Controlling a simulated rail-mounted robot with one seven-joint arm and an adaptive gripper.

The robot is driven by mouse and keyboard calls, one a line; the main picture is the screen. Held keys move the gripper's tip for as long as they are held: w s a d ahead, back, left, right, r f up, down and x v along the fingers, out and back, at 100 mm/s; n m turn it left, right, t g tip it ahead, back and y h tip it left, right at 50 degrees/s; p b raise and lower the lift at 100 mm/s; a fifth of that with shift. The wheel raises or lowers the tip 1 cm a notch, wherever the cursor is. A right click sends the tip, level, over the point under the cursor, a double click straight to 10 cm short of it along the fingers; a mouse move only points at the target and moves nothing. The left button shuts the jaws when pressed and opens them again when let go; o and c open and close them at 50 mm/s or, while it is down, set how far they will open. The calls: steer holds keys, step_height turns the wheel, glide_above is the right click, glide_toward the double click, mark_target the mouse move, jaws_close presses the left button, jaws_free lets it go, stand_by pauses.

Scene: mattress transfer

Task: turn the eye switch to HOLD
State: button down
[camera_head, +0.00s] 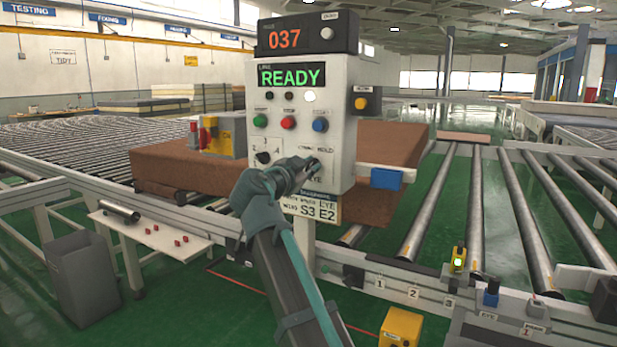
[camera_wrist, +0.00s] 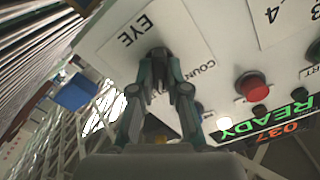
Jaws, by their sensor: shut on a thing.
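The control panel (camera_head: 346,130) is a pale box facing me, with a READY screen (camera_head: 292,74) in green. My gripper (camera_head: 311,166) is at this part of the panel. In the wrist view its fingertips (camera_wrist: 161,54) are closed together on the small eye switch knob, just beside the EYE label. The fingers hide most of the knob, so I cannot tell which way it points.
Green, red (camera_head: 288,123) and blue (camera_head: 320,124) buttons sit above my gripper. A black knob (camera_head: 263,157) is to its left. A brown mattress (camera_head: 175,168) lies on rollers behind the panel. A side table (camera_head: 155,236) and a grey bin (camera_head: 84,277) stand at left.

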steer(key=shift+w+r, duration=0.15)
steer(key=c, duration=1.3)
jaws_free()
steer(key=shift+o, duration=0.7)
steer(key=shift+d, duration=0.1)
steer(key=v, duration=1.2)
